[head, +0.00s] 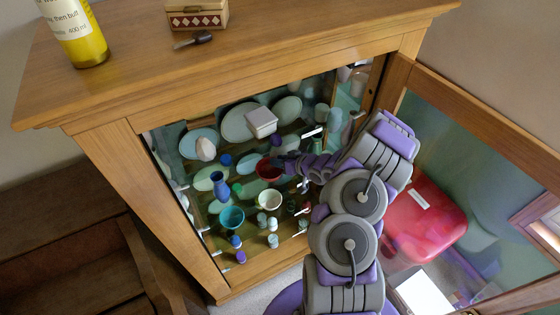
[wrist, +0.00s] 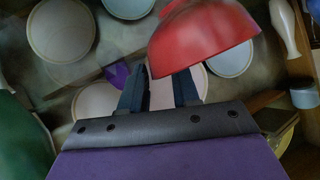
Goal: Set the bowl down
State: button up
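A red bowl (head: 268,169) is inside the glass-fronted cabinet, at the tip of my gripper (head: 287,164). In the wrist view the bowl (wrist: 205,40) is large, just beyond the fingertips and to the right, and looks tilted. My gripper's two dark fingers (wrist: 160,80) stand apart with a clear gap between them. The bowl's lower left edge reaches over that gap and overlaps the right fingertip. I see no finger pressed on both sides of its wall. What lies under the bowl is hidden.
The cabinet shelves hold crowded dishes: a white bowl (head: 269,200), a teal bowl (head: 231,217), a blue vase (head: 220,186), a white box (head: 261,122) and several plates. The open glass door (head: 480,150) stands right of my arm. A bottle (head: 75,30) stands on top.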

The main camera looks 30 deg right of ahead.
jog(key=shift+o, duration=0.6)
jog(key=p+v, duration=0.3)
jog(key=v, duration=0.9)
